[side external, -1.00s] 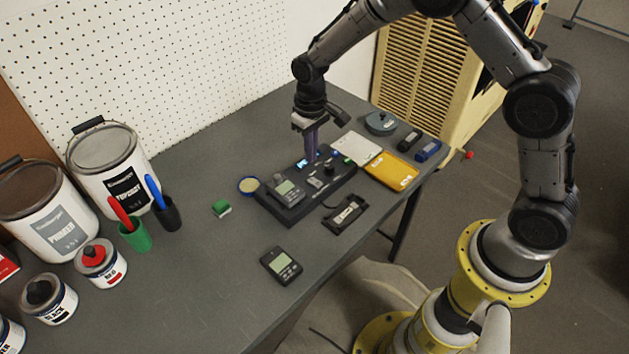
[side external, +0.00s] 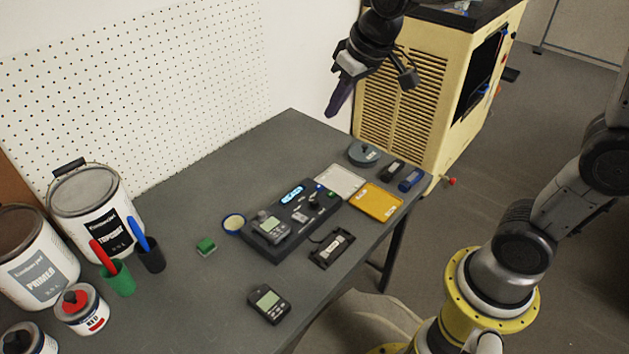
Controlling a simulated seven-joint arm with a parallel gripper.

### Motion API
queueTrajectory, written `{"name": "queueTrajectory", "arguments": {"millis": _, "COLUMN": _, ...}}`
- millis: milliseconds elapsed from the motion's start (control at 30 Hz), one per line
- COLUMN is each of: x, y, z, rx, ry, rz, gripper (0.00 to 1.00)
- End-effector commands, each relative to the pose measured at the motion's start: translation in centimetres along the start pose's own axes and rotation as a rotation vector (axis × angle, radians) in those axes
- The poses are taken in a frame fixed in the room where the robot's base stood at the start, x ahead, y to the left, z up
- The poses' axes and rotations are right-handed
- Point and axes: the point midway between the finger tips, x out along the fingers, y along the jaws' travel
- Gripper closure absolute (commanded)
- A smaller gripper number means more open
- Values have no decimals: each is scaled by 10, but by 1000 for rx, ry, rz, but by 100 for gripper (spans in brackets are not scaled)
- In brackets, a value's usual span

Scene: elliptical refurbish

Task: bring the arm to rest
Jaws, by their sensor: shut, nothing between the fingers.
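My gripper (side external: 334,106) hangs in the air above the far end of the grey table, near the wall corner. Its dark fingers are shut and hold nothing. It is well clear of everything on the table. My arm's middle links run out of the top of the picture.
The grey table (side external: 185,275) holds a black fixture (side external: 262,252) with a handheld device (side external: 271,229) on it, another device (side external: 268,303), an open casing (side external: 332,248), a white tray (side external: 340,182) and a yellow tray (side external: 376,203). Paint cans (side external: 95,215) stand left. A beige cabinet (side external: 420,100) stands behind.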

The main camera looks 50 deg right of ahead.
Motion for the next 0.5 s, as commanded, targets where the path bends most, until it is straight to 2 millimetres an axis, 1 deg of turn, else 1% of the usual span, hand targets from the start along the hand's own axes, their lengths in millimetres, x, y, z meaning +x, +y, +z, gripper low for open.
{"name": "queueTrajectory", "arguments": {"millis": 33, "x": -22, "y": 3, "z": 13, "rx": 2, "ry": 35, "rz": 0, "gripper": 100}}
{"name": "queueTrajectory", "arguments": {"millis": 100, "x": -45, "y": 6, "z": 34, "rx": 1, "ry": 69, "rz": 1, "gripper": 100}}
{"name": "queueTrajectory", "arguments": {"millis": 167, "x": -62, "y": 9, "z": 54, "rx": 0, "ry": 98, "rz": 1, "gripper": 100}}
{"name": "queueTrajectory", "arguments": {"millis": 233, "x": -76, "y": 12, "z": 79, "rx": -3, "ry": 125, "rz": 3, "gripper": 100}}
{"name": "queueTrajectory", "arguments": {"millis": 300, "x": -86, "y": 14, "z": 105, "rx": -6, "ry": 144, "rz": 5, "gripper": 100}}
{"name": "queueTrajectory", "arguments": {"millis": 367, "x": -89, "y": 16, "z": 127, "rx": -9, "ry": 154, "rz": 7, "gripper": 100}}
{"name": "queueTrajectory", "arguments": {"millis": 400, "x": -90, "y": 17, "z": 141, "rx": -13, "ry": 155, "rz": 8, "gripper": 100}}
{"name": "queueTrajectory", "arguments": {"millis": 500, "x": -84, "y": 19, "z": 171, "rx": -23, "ry": 137, "rz": 11, "gripper": 100}}
